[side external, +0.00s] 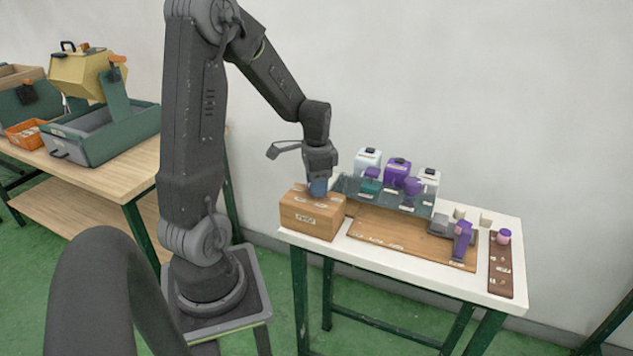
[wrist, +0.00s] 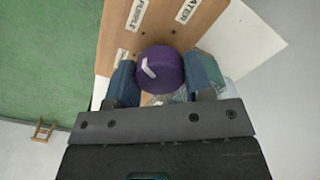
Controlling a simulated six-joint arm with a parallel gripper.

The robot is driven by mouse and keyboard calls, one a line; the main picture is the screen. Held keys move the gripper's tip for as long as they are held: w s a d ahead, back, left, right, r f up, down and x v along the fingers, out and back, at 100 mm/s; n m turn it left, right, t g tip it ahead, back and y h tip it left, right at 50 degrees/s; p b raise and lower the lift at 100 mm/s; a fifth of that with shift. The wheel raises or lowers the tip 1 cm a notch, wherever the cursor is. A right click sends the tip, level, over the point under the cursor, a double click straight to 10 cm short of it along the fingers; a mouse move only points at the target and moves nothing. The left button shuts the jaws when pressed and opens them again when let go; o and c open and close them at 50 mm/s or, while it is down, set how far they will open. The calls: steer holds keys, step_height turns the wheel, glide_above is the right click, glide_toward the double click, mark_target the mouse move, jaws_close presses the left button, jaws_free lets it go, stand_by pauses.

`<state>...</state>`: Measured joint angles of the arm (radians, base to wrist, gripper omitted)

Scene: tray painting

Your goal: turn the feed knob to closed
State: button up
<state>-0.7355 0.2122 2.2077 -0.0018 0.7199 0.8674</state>
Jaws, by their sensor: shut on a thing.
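A round purple knob (wrist: 161,68) with a white mark sits on top of a wooden box (wrist: 164,28), seen in the wrist view. The mark lies on the left half of its top and slants to the upper left. Labels reading PURPLE and WATER are beyond the knob; a third label at its left is too small to read. My gripper (wrist: 162,78) has its blue fingers on both sides of the knob and is shut on it. In the side view my gripper (side external: 318,187) points down onto the wooden box (side external: 308,219); the knob is hidden there.
Right of the box are a wooden board (side external: 400,240), several bottles on a rack (side external: 350,190), a purple sprayer (side external: 463,240) and a brown strip with a pink-purple piece (side external: 504,236). A second bench (side external: 110,180) with bins stands at left.

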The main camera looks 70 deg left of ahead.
steer(key=shift+c, duration=0.7)
steer(key=n, duration=0.5)
steer(key=shift+n, duration=0.4)
steer(key=n, duration=1.2)
steer(key=shift+n, duration=0.3)
steer(key=n, duration=0.5)
steer(key=shift+n, duration=0.4)
